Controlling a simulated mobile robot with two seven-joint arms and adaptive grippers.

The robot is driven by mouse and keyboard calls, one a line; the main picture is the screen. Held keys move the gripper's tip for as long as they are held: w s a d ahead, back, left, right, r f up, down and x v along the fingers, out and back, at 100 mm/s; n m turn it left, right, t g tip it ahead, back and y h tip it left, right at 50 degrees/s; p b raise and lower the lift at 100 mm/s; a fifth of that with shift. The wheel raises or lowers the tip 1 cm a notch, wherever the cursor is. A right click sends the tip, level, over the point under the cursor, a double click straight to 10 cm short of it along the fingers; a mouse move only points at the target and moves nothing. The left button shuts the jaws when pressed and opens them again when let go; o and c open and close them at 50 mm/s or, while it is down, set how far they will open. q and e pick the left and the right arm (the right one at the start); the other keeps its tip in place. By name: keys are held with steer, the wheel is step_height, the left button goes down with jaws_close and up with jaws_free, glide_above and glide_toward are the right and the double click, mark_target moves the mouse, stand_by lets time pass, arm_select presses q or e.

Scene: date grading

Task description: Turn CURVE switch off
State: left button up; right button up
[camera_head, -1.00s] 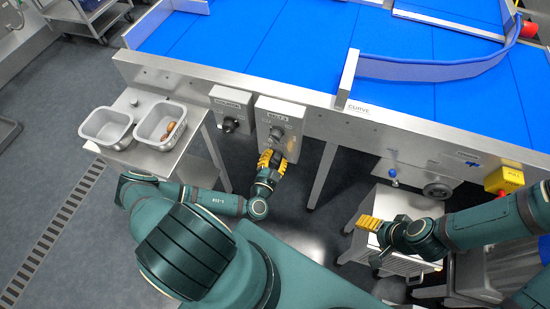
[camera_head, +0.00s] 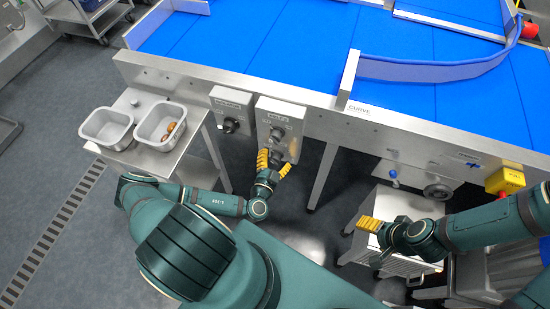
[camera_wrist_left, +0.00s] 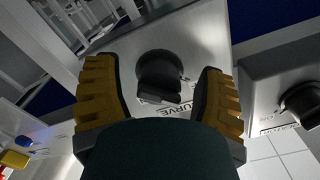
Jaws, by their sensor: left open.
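The CURVE switch is a black rotary knob (camera_head: 277,134) on a grey metal box (camera_head: 294,122) under the conveyor's front edge. In the left wrist view, the knob (camera_wrist_left: 160,76) stands between my fingers, with a gap on both sides. The CURVE label (camera_wrist_left: 176,109) beside it is upside down and partly hidden. My left gripper (camera_head: 275,164) is open and empty, just below the knob in the head view; its yellow fingers also show in the left wrist view (camera_wrist_left: 160,95). My right gripper (camera_head: 367,224) is off to the right, away from the switch; its opening is unclear.
A second switch box (camera_head: 231,100) with a black knob (camera_head: 229,126) is close to the left. Two metal bins (camera_head: 107,127) stand on a small table further left. A table leg (camera_head: 322,178) is right of my left gripper. A yellow box (camera_head: 505,180) is at far right.

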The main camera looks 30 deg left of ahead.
arm_select(q)
steer(key=v, duration=1.2)
steer(key=shift+a, duration=0.1)
